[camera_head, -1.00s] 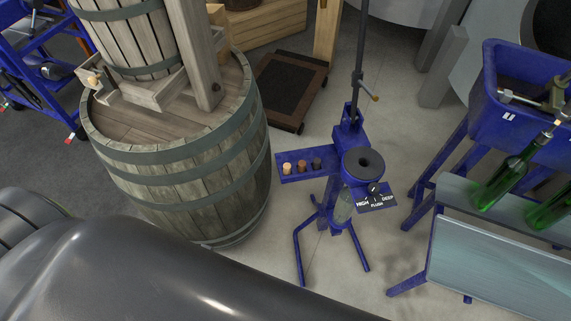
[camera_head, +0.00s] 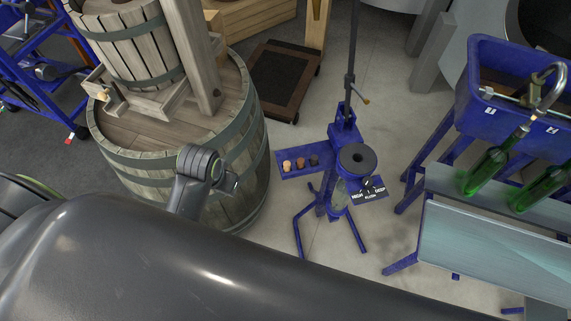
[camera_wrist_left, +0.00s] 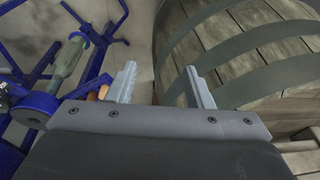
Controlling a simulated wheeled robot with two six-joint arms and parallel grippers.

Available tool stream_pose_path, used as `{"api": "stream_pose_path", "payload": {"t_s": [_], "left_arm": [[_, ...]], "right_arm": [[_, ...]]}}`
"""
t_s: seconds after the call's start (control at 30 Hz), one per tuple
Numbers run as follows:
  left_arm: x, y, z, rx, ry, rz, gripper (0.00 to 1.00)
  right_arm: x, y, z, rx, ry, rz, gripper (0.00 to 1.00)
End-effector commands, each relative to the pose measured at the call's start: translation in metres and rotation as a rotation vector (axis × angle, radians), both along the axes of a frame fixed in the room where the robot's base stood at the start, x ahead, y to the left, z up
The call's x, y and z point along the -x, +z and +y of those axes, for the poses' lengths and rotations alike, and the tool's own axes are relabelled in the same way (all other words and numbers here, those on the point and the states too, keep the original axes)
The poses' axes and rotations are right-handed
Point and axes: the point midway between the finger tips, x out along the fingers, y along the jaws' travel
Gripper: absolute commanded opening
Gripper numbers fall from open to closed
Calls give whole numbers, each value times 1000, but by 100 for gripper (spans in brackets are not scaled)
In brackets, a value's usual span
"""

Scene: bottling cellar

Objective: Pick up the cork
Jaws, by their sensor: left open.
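Three corks sit in a row on the blue tray (camera_head: 296,174) of the corking stand in the head view: a pale cork (camera_head: 287,165), a brown cork (camera_head: 301,162) and a dark cork (camera_head: 314,160). Which one is meant I cannot tell. My left gripper (camera_wrist_left: 162,86) is open and empty in the left wrist view, with the barrel beyond its fingers. Brownish cork shapes (camera_wrist_left: 99,92) show beside its left finger, partly hidden by the gripper. In the head view my left wrist is in front of the barrel, left of the tray. My right gripper is not seen.
The large barrel (camera_head: 150,164) stands left of the corking stand (camera_head: 341,133), which holds a clear bottle (camera_wrist_left: 70,60). Green bottles (camera_head: 487,170) lie at a blue filling trough (camera_head: 485,100) on the right. The floor between stand and trough is mostly free.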

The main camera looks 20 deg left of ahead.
Motion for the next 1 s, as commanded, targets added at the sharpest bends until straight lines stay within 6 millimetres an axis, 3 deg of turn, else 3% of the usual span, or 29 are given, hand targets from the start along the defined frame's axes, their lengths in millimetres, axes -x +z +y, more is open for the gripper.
{"api": "stream_pose_path", "payload": {"t_s": [0.03, 0.3, 0.5, 0.73, 1.0], "left_arm": [[-19, 1, -8, 9, -17, 10, 47], [-118, 18, -64, 50, -144, 122, 47], [-165, 46, -101, 51, -235, 189, 47], [-183, 58, -117, 45, -277, 223, 47], [-183, 29, -118, 46, -278, 224, 47]], "right_arm": [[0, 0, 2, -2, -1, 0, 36], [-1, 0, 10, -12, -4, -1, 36], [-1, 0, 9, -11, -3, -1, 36], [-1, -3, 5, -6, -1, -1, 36], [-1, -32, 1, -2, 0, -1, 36]]}}
